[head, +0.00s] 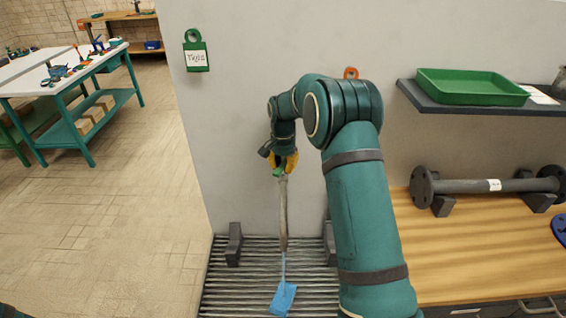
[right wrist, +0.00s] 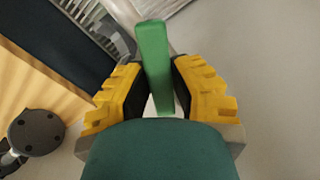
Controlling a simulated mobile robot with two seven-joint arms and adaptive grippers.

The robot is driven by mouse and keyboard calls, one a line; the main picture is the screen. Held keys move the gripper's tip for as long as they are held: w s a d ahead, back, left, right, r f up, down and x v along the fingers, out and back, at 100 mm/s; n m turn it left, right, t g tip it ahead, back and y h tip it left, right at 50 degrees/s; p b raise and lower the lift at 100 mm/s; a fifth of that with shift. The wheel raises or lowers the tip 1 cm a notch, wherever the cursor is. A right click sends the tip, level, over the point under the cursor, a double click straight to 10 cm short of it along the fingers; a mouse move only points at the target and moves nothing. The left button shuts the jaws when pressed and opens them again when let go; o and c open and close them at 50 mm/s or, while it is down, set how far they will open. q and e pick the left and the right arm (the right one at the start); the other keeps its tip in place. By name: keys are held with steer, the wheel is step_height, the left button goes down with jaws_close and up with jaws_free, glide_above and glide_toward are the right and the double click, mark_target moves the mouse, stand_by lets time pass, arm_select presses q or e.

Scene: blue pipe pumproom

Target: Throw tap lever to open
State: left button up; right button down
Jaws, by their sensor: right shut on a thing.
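The green tap lever (right wrist: 153,60) stands between the yellow fingers of my right gripper (right wrist: 160,88) in the right wrist view, and the gripper is shut on it. In the head view my right gripper (head: 285,163) is at the top of a thin grey upright pipe (head: 283,212), with a bit of the green lever (head: 278,171) showing below the fingers. The tap body is mostly hidden by the gripper. A thin light-blue strip runs down from the pipe to a blue block-like piece (head: 284,298) over the grating. My left gripper is not in view.
A slatted grating (head: 237,290) lies below, with dark brackets beside it. At the right, a wooden bench (head: 460,260) carries a flanged pipe (head: 490,186) below a shelf with a green tray (head: 470,87). A green tag (head: 196,54) hangs on the wall. Open floor lies left.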

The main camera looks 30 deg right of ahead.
mark_target(283, 165)
steer(key=n+p, duration=0.1)
steer(key=n, duration=0.4)
steer(key=shift+f+n, duration=0.15)
steer(key=shift+n, duration=0.25)
stand_by(0.3)
steer(key=c, duration=0.8)
jaws_free()
steer(key=shift+r, duration=0.2)
steer(key=shift+r, duration=0.25)
step_height(283, 165, up, 11)
steer(key=shift+r, duration=0.15)
